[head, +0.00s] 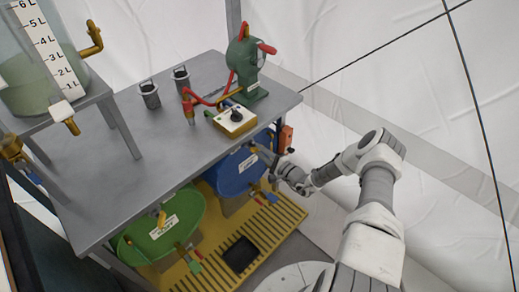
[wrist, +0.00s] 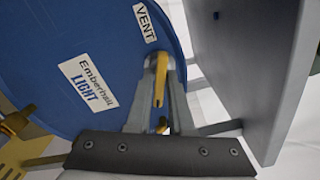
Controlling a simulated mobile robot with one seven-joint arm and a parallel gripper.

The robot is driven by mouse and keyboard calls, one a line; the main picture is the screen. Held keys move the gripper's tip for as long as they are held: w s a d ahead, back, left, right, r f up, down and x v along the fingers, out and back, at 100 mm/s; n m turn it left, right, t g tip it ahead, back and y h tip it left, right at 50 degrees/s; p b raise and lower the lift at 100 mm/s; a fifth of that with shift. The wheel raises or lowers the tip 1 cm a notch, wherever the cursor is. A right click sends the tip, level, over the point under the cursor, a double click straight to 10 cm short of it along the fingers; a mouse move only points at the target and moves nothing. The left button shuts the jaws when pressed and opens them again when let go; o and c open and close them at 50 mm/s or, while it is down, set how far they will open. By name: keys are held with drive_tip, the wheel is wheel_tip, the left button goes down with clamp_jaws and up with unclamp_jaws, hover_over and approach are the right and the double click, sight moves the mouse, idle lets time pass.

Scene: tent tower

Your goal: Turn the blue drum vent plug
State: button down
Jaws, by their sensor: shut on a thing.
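The blue drum (head: 232,178) lies on its side under the grey table in the head view, with its round end facing out. In the wrist view the drum's end (wrist: 95,35) fills the upper left and bears a VENT label (wrist: 145,23) and an "Emberhall LIGHT" label. The yellow vent plug (wrist: 161,72) sits just below the VENT label near the drum's rim. My gripper (wrist: 160,85) is shut on the plug, a finger on each side of it. In the head view my gripper (head: 262,152) reaches the drum's upper right; the plug's grip is too small to see there.
The grey table (head: 120,205) overhangs the drum; a grey panel (wrist: 255,70) stands close to my gripper's right in the wrist view. A green drum (head: 150,240) lies to the left. A yellow grated tray (head: 275,225) is below. A green pump (head: 243,70) stands on the table.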

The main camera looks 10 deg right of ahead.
drive_tip(key=shift+n, duration=0.6)
drive_tip(key=c, duration=0.9)
unclamp_jaws()
drive_tip(key=p+v, duration=0.2)
drive_tip(key=v, duration=1.5)
drive_tip(key=shift+s+d+p, duration=0.15)
drive_tip(key=shift+s+p, duration=0.05)
drive_tip(key=shift+p, duration=0.15)
